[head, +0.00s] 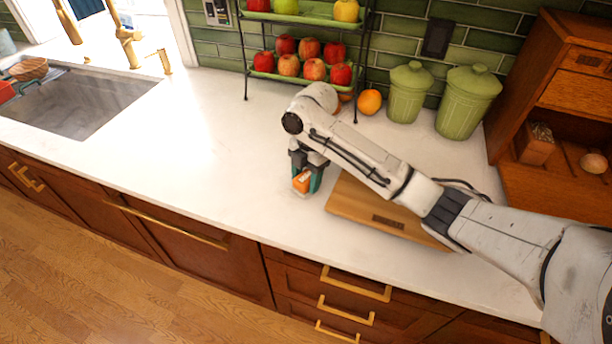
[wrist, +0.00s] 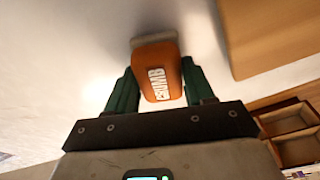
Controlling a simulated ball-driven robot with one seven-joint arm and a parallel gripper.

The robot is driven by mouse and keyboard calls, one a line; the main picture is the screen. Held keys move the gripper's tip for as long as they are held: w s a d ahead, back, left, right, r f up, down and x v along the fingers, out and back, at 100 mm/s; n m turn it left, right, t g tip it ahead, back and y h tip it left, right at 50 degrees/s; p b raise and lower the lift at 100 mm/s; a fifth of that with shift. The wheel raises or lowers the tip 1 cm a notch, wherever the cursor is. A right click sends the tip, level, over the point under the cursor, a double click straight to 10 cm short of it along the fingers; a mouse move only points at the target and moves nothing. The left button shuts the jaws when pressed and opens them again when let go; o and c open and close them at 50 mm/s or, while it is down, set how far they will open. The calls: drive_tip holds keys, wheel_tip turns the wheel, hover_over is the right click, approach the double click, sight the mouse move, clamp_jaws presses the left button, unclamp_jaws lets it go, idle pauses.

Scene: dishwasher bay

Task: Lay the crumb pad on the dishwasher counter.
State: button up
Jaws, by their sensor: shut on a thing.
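The crumb pad (head: 301,183) is a small orange block with a pale edge. In the wrist view the pad (wrist: 160,72) shows the word "CRUMB" on its face. My gripper (head: 308,178) points down and is shut on the pad, with one green finger on each side, as the wrist view of the gripper (wrist: 158,85) shows. The white counter (head: 190,150) lies under the pad. The pad is low over the counter; I cannot tell whether it touches it.
A wooden board (head: 365,207) lies just right of my gripper, under my arm. A tiered rack of apples (head: 302,60), an orange (head: 369,101) and two green canisters (head: 408,95) stand behind. A sink (head: 75,100) is at the left. The counter between sink and gripper is clear.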

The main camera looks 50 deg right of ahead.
drive_tip(key=shift+f, duration=0.15)
drive_tip(key=o, duration=1)
wheel_tip(320, 180, up, 12)
drive_tip(key=d, duration=0.1)
drive_tip(key=shift+d, duration=0.4)
